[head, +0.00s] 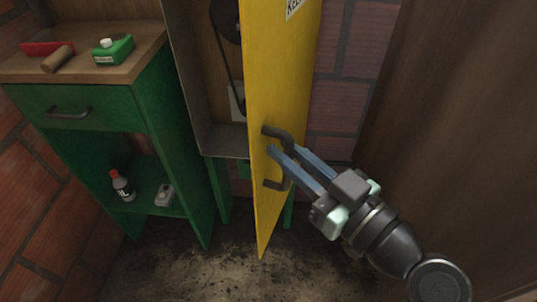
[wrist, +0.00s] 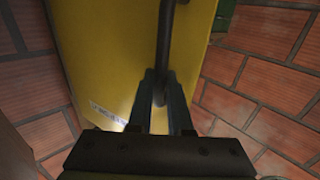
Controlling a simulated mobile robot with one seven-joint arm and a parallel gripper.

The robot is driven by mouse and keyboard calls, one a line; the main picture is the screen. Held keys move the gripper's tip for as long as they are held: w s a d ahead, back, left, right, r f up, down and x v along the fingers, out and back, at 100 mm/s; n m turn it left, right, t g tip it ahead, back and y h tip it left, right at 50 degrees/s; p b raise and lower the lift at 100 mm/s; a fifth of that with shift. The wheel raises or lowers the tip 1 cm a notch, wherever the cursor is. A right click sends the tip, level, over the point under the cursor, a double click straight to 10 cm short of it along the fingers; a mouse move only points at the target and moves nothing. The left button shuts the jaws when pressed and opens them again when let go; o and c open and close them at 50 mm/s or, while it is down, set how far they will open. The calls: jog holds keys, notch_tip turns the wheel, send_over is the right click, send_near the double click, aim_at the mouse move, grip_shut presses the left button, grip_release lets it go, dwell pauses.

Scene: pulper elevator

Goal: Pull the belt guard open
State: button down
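The yellow belt guard (head: 283,85) is a tall hinged panel standing swung out from its housing (head: 187,75), so the gap at its left shows the dark belt (head: 226,70) inside. Its dark bar handle (head: 277,133) sits on the panel's right face. My gripper (head: 280,158) reaches in from the lower right, with its two fingers on either side of the handle bar. In the wrist view the handle (wrist: 165,45) runs down between the fingertips, which look closed on it, with the yellow guard (wrist: 110,50) behind.
A brown wooden surface (head: 455,110) fills the right side. Stained floor (head: 190,272) is clear in front.

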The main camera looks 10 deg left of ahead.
jog(key=shift+w+d+r, duration=0.1)
jog(key=shift+w+d, duration=0.05)
jog(key=shift+d, duration=0.75)
jog(key=shift+w+d, duration=0.1)
jog(key=shift+d, duration=0.8)
jog(key=c, duration=0.8)
grip_release()
jog(key=shift+w, duration=0.1)
jog(key=shift+c, duration=0.2)
jog(key=shift+a, duration=0.1)
